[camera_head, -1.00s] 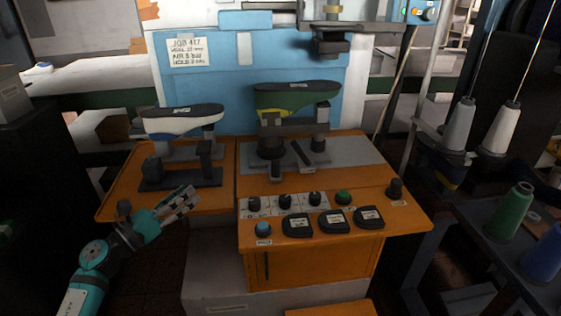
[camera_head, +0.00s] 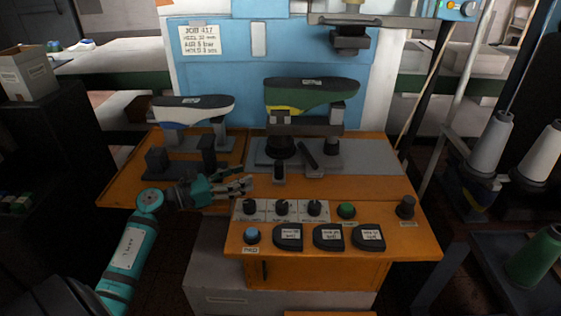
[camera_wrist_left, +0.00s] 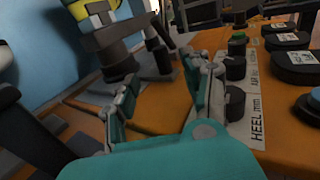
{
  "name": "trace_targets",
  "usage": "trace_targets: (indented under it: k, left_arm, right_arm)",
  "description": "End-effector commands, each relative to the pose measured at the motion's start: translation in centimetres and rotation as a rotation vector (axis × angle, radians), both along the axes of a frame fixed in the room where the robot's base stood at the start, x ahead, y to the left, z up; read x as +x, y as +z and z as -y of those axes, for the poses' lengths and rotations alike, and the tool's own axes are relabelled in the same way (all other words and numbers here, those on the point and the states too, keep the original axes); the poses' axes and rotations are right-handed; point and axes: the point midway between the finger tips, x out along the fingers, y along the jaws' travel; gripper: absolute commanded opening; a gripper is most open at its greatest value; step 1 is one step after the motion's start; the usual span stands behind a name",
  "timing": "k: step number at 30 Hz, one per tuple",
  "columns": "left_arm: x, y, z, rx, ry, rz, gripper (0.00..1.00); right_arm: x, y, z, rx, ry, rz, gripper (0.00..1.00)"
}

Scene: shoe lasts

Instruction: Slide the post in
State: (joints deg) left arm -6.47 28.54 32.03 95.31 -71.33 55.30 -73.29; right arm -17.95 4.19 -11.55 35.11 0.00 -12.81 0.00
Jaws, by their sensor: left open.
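A green and yellow shoe last (camera_head: 312,95) with a black top sits over the fixture on the right part of the orange bench. I cannot tell which of these is the task's post. My right gripper is not in view.
A white and blue last (camera_head: 193,108) stands on a stand at left. The control panel, with black knobs (camera_head: 282,208), a green button (camera_head: 346,210) and black pads (camera_head: 328,237), lies close to the right of my gripper. A press head (camera_head: 350,40) hangs above.

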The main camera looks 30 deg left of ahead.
Motion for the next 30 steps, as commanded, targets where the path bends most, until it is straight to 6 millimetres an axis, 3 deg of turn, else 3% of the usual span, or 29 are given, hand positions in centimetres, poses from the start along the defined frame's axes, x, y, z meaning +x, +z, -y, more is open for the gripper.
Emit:
trace_targets:
  k: [5,15,21,30]
  left_arm:
    - [3.6,0.4,2.0,-0.004,0.000,0.003,0.49]
    - [9.0,0.2,4.9,-0.004,0.001,0.001,0.49]
    - [10.2,0.1,5.5,-0.001,0.001,0.000,0.49]
    - [10.2,0.0,5.6,0.000,0.000,0.000,0.46]
  right_arm:
    - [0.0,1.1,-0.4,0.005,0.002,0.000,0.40]
    - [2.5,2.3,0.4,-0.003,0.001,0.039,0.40]
    - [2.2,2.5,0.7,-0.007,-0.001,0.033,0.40]
    - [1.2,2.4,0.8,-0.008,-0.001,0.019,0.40]
